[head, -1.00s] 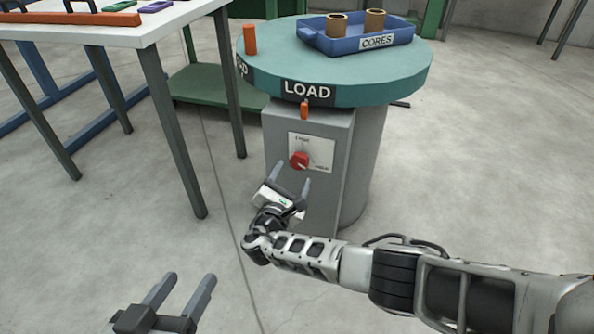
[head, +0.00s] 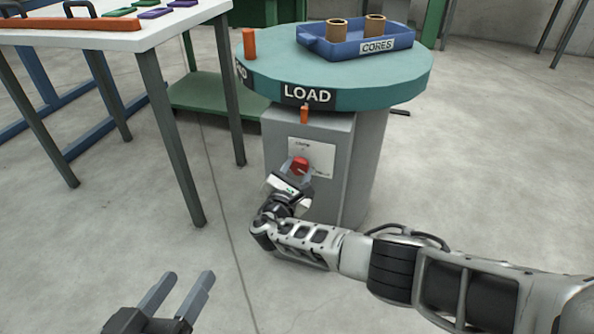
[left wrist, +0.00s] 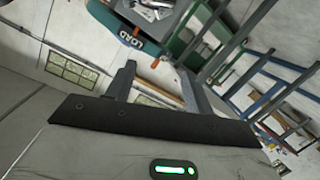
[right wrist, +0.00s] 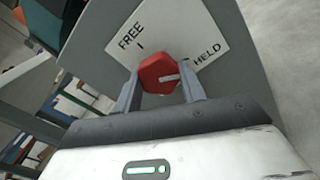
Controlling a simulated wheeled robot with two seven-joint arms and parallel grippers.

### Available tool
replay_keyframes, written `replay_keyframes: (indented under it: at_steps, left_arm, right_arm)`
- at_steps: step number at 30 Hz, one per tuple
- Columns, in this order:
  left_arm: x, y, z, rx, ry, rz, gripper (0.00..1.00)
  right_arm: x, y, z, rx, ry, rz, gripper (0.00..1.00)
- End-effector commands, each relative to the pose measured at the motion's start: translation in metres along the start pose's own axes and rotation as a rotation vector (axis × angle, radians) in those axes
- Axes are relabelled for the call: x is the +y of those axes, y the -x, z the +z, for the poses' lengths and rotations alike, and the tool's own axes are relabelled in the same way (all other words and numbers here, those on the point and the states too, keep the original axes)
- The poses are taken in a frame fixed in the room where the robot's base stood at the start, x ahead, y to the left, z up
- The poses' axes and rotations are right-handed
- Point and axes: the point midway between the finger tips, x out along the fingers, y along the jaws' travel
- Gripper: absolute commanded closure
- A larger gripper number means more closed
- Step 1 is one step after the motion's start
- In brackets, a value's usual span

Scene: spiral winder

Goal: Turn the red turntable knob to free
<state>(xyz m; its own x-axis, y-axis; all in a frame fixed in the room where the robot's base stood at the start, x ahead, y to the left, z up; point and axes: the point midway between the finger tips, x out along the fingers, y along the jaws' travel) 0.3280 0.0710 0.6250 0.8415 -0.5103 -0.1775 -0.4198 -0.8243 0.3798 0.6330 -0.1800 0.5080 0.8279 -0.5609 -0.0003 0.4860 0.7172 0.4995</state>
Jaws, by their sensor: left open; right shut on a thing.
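The red knob (head: 300,166) sits on a white label plate (head: 322,157) on the front of the grey pedestal under the turntable. In the right wrist view the knob (right wrist: 158,74) is between the two fingers of my right gripper (right wrist: 160,88), which is shut on it. The plate (right wrist: 190,30) reads FREE at upper left and HELD at right. The knob's white line points right, toward the HELD side. My left gripper (head: 182,290) is open and empty, low in the head view, away from the pedestal.
The teal turntable (head: 370,80) has a LOAD sign on its rim and carries an orange peg (head: 250,43) and a blue CORES tray (head: 320,47). A white table (head: 175,32) stands at the left. Open floor lies around the pedestal.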

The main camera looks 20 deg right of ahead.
Motion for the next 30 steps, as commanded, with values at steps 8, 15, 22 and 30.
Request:
replay_keyframes:
  at_steps: [8,15,22,30]
  left_arm:
    - [-0.0001,0.0001,-0.0006,-0.004,-0.008,-0.003,0.47]
    - [-0.0015,0.0010,-0.0008,-0.017,-0.036,-0.011,0.47]
    - [-0.0045,0.0013,0.0031,-0.040,-0.061,-0.025,0.47]
    - [-0.0056,0.0031,0.0032,-0.054,-0.083,-0.039,0.47]
  right_arm:
    - [0.0002,0.0006,-0.0002,0.001,0.059,0.001,0.82]
    - [-0.0003,0.0005,0.0002,0.001,0.219,0.002,0.82]
    - [-0.0006,0.0007,0.0004,0.002,0.433,0.001,0.82]
    - [-0.0014,0.0009,0.0004,0.002,0.691,0.001,0.82]
